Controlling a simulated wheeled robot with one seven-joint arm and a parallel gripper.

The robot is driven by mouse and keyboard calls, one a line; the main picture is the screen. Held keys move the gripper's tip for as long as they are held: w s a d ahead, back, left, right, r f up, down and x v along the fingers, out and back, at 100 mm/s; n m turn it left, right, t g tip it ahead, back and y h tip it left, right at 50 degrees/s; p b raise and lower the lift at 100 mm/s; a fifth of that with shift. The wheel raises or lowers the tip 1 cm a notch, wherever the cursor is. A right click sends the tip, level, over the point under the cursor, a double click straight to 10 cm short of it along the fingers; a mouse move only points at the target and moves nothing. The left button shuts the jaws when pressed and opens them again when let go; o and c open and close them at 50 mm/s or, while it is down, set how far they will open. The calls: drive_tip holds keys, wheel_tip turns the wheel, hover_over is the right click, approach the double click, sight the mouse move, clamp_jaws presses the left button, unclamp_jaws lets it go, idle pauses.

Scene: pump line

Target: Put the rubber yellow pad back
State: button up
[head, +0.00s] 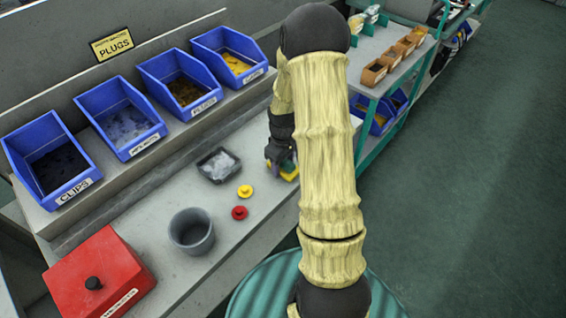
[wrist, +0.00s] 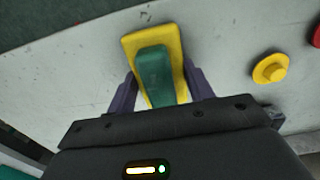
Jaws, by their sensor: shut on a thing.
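The yellow pad (wrist: 132,44) has a green block (wrist: 154,75) on its upper face. My gripper (wrist: 162,92) is shut on this piece, with one dark finger along each long side. In the head view the pad (head: 291,172) shows only in part at my gripper (head: 282,164), over the right edge area of the grey bench (head: 160,262); my arm hides the rest. I cannot tell whether the pad touches the bench top or hangs just above it.
A yellow knob (head: 245,191) and a red knob (head: 240,212) lie left of my gripper. A dark tray (head: 218,166), a grey cup (head: 191,231) and a red box (head: 98,274) stand on the bench. Blue bins (head: 120,118) line the back, below a PLUGS sign (head: 112,45).

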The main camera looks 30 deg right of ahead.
drive_tip(key=o, duration=0.9)
drive_tip(key=shift+f, duration=0.1)
drive_tip(key=shift+o, duration=0.2)
wheel_tip(320, 180, up, 12)
drive_tip(key=s+a+r+m+t, duration=0.2)
drive_tip(key=s+a+r+m, duration=0.2)
drive_tip(key=s+a, duration=0.8)
drive_tip(key=shift+s+a+r+t, duration=0.2)
drive_tip(key=shift+s+a+t, duration=0.15)
drive_tip(key=shift+a, duration=0.45)
